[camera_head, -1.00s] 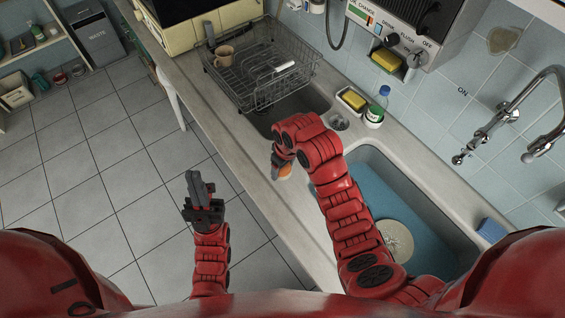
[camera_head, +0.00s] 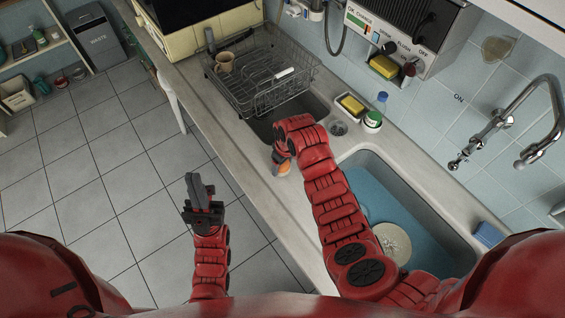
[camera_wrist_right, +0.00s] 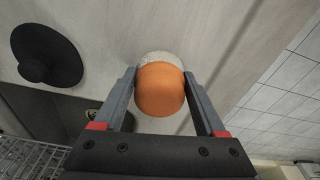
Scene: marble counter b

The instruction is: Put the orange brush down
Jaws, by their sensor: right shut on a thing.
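The orange brush (camera_wrist_right: 160,90) sits between the fingers of my right gripper (camera_wrist_right: 160,74) in the right wrist view, its pale bristle end beyond the orange body. The gripper is shut on it. In the head view the brush (camera_head: 284,168) shows as a small orange patch over the counter strip (camera_head: 290,200) near the front edge, left of the blue sink basin. My right wrist hides most of the gripper there. I cannot tell whether the brush touches the counter. My left gripper (camera_head: 200,188) points up above the floor, away from the counter, and looks empty; its finger gap is unclear.
A wire dish rack (camera_head: 262,85) with a brown mug (camera_head: 224,62) stands behind. A sponge dish (camera_head: 351,105) and a green-labelled bottle (camera_head: 374,118) stand right of it. The blue sink basin (camera_head: 385,190) holds a pale plate (camera_head: 391,243). A tap (camera_head: 520,120) overhangs the right side.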

